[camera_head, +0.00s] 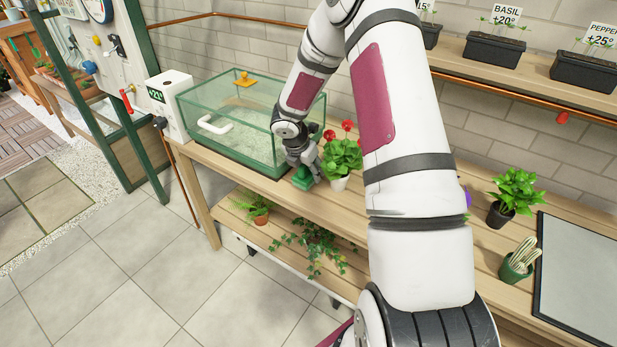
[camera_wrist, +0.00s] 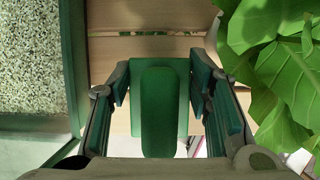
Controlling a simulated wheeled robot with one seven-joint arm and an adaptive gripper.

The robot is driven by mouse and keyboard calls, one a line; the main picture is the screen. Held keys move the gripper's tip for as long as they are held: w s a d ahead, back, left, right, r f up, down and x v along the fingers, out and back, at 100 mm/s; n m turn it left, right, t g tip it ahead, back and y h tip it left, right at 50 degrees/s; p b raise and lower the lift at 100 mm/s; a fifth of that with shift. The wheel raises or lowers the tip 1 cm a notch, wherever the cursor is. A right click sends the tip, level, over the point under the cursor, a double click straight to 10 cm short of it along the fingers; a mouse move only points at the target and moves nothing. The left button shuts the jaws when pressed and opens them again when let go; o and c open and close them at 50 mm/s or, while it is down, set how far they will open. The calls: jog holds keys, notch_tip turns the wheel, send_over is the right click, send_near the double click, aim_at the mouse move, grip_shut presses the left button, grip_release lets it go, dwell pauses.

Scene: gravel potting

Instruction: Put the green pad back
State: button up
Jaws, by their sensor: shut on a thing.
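The green pad (camera_head: 302,180) is at the shelf's front edge, between the glass tank and the red-flowered plant. My gripper (camera_head: 308,166) points down at it from above. In the wrist view the pad (camera_wrist: 160,112) shows as a green block with a raised rounded grip along its middle. The fingers of my gripper (camera_wrist: 162,88) stand on either side and are shut on it. I cannot tell whether its underside touches the wood.
The glass tank (camera_head: 225,125) with pale gravel stands close on the left. A red-flowered potted plant (camera_head: 342,158) stands close on the right, its leaves near my gripper. A leafy pot (camera_head: 512,192) and a cactus pot (camera_head: 518,265) stand further right on the wooden bench (camera_head: 480,255).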

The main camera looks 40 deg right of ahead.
aim_at(302, 165)
jog(key=f, duration=0.3)
jog(key=shift+a, duration=0.2)
jog(key=o, duration=1)
jog(key=v, duration=1.1)
jog(key=shift+s+a+r+p, duration=0.1)
jog(key=shift+r+p, duration=0.2)
jog(key=shift+r, duration=0.1)
jog(key=s+a+r+m, duration=0.4)
jog(key=s+r+m, duration=0.2)
jog(key=r, duration=0.4)
jog(key=s+a+r+m, duration=0.4)
jog(key=s+r+m, duration=0.15)
jog(key=r, duration=0.45)
jog(key=s+a+r+m+t+y, duration=0.1)
jog(key=s+a+r+m+y, duration=0.1)
jog(key=s+a+m, duration=0.3)
jog(key=s+a+r+m+t+y, duration=0.2)
jog(key=s+a+m, duration=0.3)
jog(key=s, duration=0.6)
jog(key=shift+s+a+r, duration=0.4)
jog(key=shift+a+r, duration=0.1)
jog(key=shift+a, duration=0.1)
